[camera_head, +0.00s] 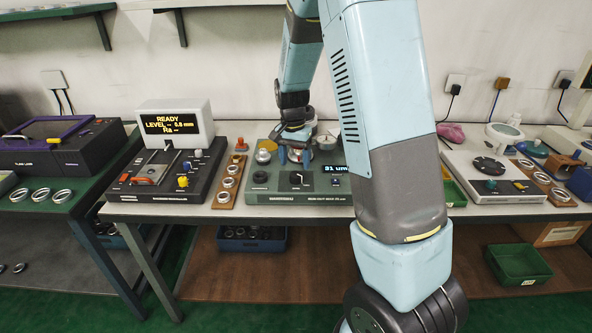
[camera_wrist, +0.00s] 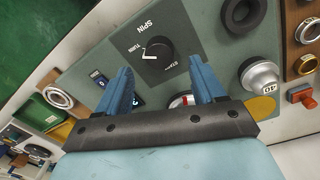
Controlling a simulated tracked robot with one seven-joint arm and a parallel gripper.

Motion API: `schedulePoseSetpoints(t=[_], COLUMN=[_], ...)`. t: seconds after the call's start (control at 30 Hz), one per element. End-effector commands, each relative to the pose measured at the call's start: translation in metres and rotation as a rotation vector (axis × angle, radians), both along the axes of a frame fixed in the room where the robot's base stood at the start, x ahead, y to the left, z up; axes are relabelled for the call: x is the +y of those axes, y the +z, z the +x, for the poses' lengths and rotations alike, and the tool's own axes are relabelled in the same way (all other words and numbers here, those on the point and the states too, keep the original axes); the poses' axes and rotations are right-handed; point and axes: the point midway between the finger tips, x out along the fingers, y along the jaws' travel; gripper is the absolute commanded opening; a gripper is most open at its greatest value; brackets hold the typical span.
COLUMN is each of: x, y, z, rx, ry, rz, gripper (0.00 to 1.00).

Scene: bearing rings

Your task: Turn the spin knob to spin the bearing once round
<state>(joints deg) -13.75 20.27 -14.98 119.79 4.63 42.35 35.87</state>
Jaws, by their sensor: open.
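The spin knob (camera_wrist: 158,50) is black with a white pointer, on a dark panel labelled SPIN in the wrist view. It also shows in the head view (camera_head: 297,179) on the front of a grey-green tester (camera_head: 265,187). My gripper (camera_wrist: 161,64) is open, with its blue fingers apart and the knob showing between and beyond their tips. I cannot tell how high the fingers are above the panel. A pale round part with a red mark (camera_wrist: 182,100) shows between the fingers, mostly hidden by the gripper. I cannot tell if it is the bearing.
In the head view, a tester with a READY display (camera_head: 175,124) and a wooden ring rack (camera_head: 229,181) stand left.

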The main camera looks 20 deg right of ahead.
Motion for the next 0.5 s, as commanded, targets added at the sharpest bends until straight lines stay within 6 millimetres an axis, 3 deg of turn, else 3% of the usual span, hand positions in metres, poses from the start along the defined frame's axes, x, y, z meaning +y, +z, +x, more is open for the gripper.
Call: schedulePoseSetpoints(t=[0.2,0.5], x=[0.001,0.003], y=[0.045,0.081], z=[0.002,0.003], rx=[-0.004,-0.001], ry=[0.0,0.0], rz=[0.0,-0.001], gripper=[0.69,0.69])
